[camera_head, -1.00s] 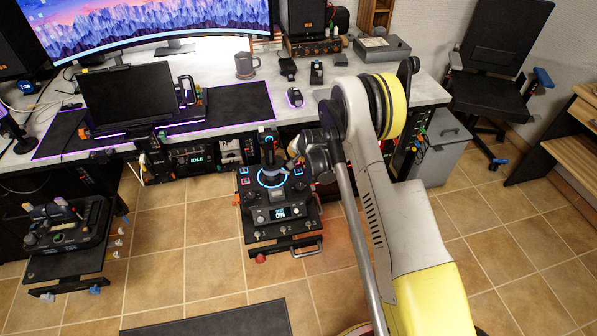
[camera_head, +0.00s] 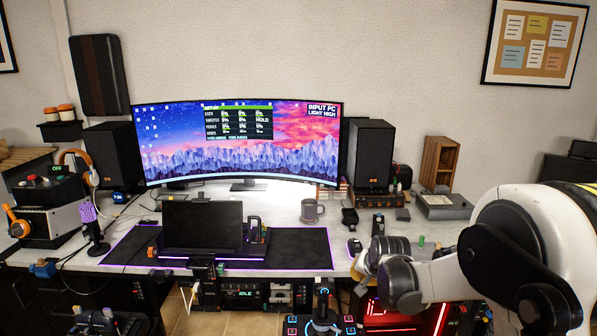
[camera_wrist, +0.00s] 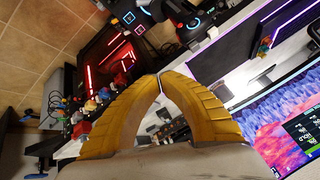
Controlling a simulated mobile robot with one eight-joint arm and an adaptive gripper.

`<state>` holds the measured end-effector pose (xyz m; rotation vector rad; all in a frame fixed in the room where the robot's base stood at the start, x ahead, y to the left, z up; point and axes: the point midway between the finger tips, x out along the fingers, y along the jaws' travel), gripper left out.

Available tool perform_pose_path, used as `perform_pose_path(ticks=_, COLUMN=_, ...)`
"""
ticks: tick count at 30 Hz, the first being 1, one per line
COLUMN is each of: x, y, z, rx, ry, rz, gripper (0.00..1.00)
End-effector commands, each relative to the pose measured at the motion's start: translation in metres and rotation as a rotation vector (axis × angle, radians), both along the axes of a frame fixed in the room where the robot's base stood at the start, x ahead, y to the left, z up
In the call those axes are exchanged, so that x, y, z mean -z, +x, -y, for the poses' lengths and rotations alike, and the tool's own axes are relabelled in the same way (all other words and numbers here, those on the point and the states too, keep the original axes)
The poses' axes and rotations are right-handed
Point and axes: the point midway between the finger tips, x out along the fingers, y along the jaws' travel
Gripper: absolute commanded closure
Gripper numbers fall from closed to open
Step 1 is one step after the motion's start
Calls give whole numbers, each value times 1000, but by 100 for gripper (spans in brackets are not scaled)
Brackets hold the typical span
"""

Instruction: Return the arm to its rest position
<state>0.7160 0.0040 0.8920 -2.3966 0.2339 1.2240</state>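My arm (camera_head: 520,255) is at the lower right of the head view, bent, with its grey wrist (camera_head: 400,280) in front of the desk's front edge. The fingers cannot be made out there. In the wrist view my gripper (camera_wrist: 158,76) shows two curved yellow fingers whose tips meet. Nothing shows held between them. The wrist camera looks at the desk and the floor at a slant.
The desk (camera_head: 290,210) carries a curved monitor (camera_head: 240,145), a laptop (camera_head: 202,226), a mug (camera_head: 312,211) and speakers (camera_head: 370,155). A joystick (camera_head: 322,295) stands low in front, left of my wrist. A red-lit case (camera_head: 400,318) is below my wrist.

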Motion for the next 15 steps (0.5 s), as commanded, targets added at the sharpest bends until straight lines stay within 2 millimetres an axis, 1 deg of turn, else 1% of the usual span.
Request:
perform_pose_path(ticks=1, x=-23, y=-19, z=0, rx=-19, ry=-17, rz=0, gripper=100)
perform_pose_path(ticks=2, x=-35, y=-30, z=0, rx=-31, ry=-29, rz=0, gripper=100)
perform_pose_path(ticks=3, x=-50, y=-45, z=0, rx=-48, ry=-43, rz=0, gripper=100)
perform_pose_path(ticks=5, x=-71, y=-68, z=0, rx=-73, ry=-65, rz=0, gripper=100)
perform_pose_path(ticks=6, x=-83, y=-84, z=0, rx=-89, ry=-79, rz=0, gripper=100)
perform_pose_path(ticks=8, x=-99, y=-110, z=0, rx=-113, ry=-101, rz=0, gripper=100)
perform_pose_path(ticks=10, x=-115, y=-140, z=0, rx=-141, ry=-127, rz=0, gripper=100)
perform_pose_path(ticks=11, x=-120, y=-153, z=0, rx=-155, ry=-139, rz=0, gripper=100)
perform_pose_path(ticks=12, x=-127, y=-171, z=1, rx=-170, ry=-153, rz=-2, gripper=100)
perform_pose_path(ticks=14, x=-133, y=-198, z=1, rx=-195, ry=-175, rz=-1, gripper=100)
perform_pose_path(ticks=15, x=-137, y=-216, z=1, rx=-212, ry=-191, rz=-2, gripper=100)
